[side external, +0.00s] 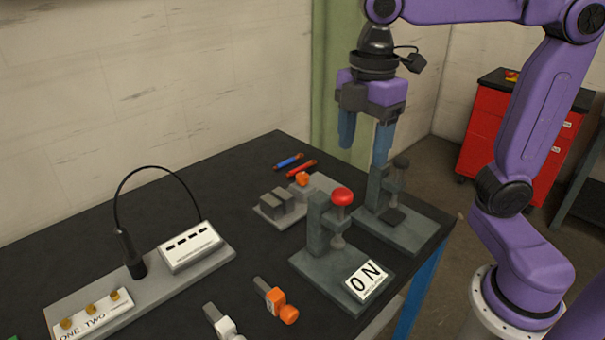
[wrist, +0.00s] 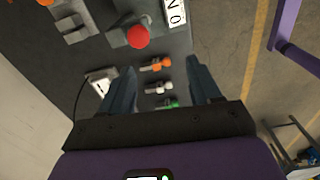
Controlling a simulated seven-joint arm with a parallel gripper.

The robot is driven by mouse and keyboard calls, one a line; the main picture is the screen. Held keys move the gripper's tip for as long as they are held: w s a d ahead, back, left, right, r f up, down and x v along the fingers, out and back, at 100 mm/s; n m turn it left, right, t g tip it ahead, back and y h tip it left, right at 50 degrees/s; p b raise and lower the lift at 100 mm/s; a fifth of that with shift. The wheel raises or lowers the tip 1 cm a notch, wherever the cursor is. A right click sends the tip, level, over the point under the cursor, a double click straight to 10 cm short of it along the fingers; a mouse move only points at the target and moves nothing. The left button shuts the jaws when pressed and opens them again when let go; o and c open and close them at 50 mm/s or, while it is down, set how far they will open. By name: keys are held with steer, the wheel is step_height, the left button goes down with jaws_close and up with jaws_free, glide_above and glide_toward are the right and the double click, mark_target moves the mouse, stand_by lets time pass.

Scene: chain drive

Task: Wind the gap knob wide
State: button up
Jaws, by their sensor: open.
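A small orange knob (side external: 302,179), which looks like the gap knob, sits at the back end of a grey fixture (side external: 268,213) with two upright grey blocks (side external: 283,200). In the wrist view an orange piece (wrist: 45,2) is cut by the top edge near the grey blocks (wrist: 70,26). My gripper (side external: 365,148) is open and empty, pointing down above the back right of the table, right of the knob and well above it. Its two blue fingers are apart in the wrist view (wrist: 160,67). No finger touches the knob.
A press with a red knob (side external: 342,196) and an ON plate (side external: 367,281) stands in front of the fixture. A second dark press (side external: 400,178) stands below my gripper. Blue and red pens (side external: 289,161) lie behind. Orange (side external: 276,299) and white tools lie in front.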

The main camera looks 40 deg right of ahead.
steer(key=w+n, duration=0.3)
steer(key=w, duration=0.8)
steer(key=n, duration=0.7)
glide_above(303, 175)
step_height(303, 175, down, 8)
step_height(303, 175, down, 18)
steer(key=shift+r, duration=0.1)
steer(key=c, duration=1.1)
